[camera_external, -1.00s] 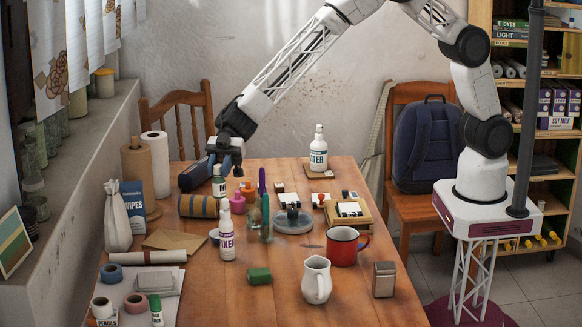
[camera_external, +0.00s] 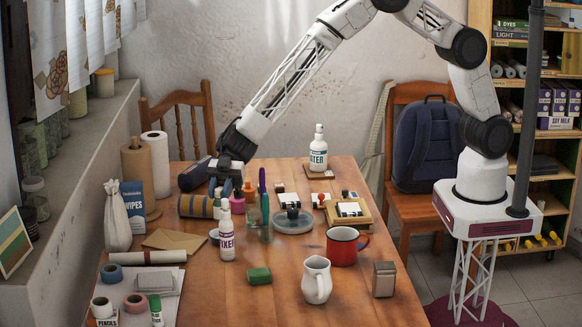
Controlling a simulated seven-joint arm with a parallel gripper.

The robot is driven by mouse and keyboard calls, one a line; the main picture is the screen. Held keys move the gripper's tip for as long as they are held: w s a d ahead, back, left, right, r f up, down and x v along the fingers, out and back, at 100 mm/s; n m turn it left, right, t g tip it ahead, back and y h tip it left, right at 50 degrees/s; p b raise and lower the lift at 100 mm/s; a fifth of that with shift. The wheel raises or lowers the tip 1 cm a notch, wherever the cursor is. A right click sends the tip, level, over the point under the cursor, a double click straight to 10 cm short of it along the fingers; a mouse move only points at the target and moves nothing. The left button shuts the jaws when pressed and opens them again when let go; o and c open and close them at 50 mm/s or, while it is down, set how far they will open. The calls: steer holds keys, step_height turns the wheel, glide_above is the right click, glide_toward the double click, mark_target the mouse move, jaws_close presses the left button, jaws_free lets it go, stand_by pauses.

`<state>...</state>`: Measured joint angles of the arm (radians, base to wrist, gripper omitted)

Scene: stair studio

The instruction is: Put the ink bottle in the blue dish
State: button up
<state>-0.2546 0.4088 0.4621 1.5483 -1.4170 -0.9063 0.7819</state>
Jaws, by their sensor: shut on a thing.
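My gripper (camera_external: 226,184) is over the left part of the table, pointing down, shut on a small dark bottle with a pale label, which I take to be the ink bottle (camera_external: 217,206). The bottle hangs under the fingers, between the striped roll and the pink bottle; its lower part is hard to make out. I cannot tell how far the held bottle is above the table.
A pink bottle (camera_external: 237,204), a green bottle (camera_external: 266,222) and the striped roll (camera_external: 194,206) crowd around the gripper. A grey round dish (camera_external: 305,228) stands to the right. A red mug (camera_external: 342,248) and white pitcher (camera_external: 317,282) are nearer. The table's front middle is mostly clear.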

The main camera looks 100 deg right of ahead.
steer(key=shift+f, duration=1.15)
steer(key=shift+f, duration=1.85)
steer(key=shift+f, duration=0.1)
steer(key=o, duration=0.9)
steer(key=shift+d, duration=0.1)
steer(key=shift+s+d+r, duration=0.15)
steer(key=shift+d+r, duration=0.2)
steer(key=shift+d, duration=0.25)
steer(key=shift+s+d+r, duration=0.2)
steer(key=shift+d+r, duration=0.3)
steer(key=shift+r, duration=0.9)
steer(key=shift+s+d+r, duration=0.15)
steer(key=shift+d+r, duration=0.35)
steer(key=shift+r, duration=0.9)
steer(key=shift+s+d+r, duration=0.2)
steer(key=shift+d+r, duration=0.3)
steer(key=shift+r, duration=0.9)
